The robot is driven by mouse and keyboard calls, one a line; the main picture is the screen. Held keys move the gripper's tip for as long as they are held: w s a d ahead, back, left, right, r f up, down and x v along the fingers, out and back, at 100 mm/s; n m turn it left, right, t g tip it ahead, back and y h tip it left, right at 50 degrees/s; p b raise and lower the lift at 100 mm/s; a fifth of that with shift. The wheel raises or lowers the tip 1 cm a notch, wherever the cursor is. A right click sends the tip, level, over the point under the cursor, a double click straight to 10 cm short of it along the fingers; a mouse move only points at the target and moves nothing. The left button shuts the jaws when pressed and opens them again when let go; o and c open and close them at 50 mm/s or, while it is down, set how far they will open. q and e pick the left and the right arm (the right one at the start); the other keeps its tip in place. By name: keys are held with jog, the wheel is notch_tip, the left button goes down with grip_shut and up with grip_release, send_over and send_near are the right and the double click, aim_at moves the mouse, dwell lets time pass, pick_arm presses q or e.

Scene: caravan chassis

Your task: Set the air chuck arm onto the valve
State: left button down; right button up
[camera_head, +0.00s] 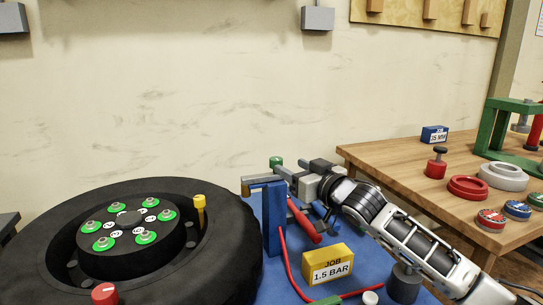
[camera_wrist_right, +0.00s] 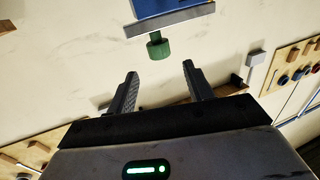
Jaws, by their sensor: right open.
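The air chuck arm (camera_head: 262,181) is a grey bar on top of a blue post (camera_head: 272,225), with a brass-coloured left end. A green knob (camera_head: 276,161) stands on it. The yellow valve (camera_head: 199,205) rises from the black tyre (camera_head: 235,240), left of and apart from the arm's end. My right gripper (camera_head: 300,172) is just right of the knob. In the right wrist view my gripper (camera_wrist_right: 160,75) has its two fingers apart and nothing between them; the green knob (camera_wrist_right: 159,46) shows just beyond the fingertips, under the grey bar. My left gripper is out of view.
A yellow "JOB 1.5 BAR" sign (camera_head: 328,264) and a red hose (camera_head: 285,260) are on the blue mat near the post. A red handle (camera_head: 304,221) is beside the post. A wooden bench (camera_head: 390,160) with red, white and blue parts stands right.

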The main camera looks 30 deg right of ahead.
jog(key=w+p, duration=0.1)
jog(key=w, duration=0.8)
jog(key=shift+w+a, duration=0.15)
jog(key=shift+w, duration=0.15)
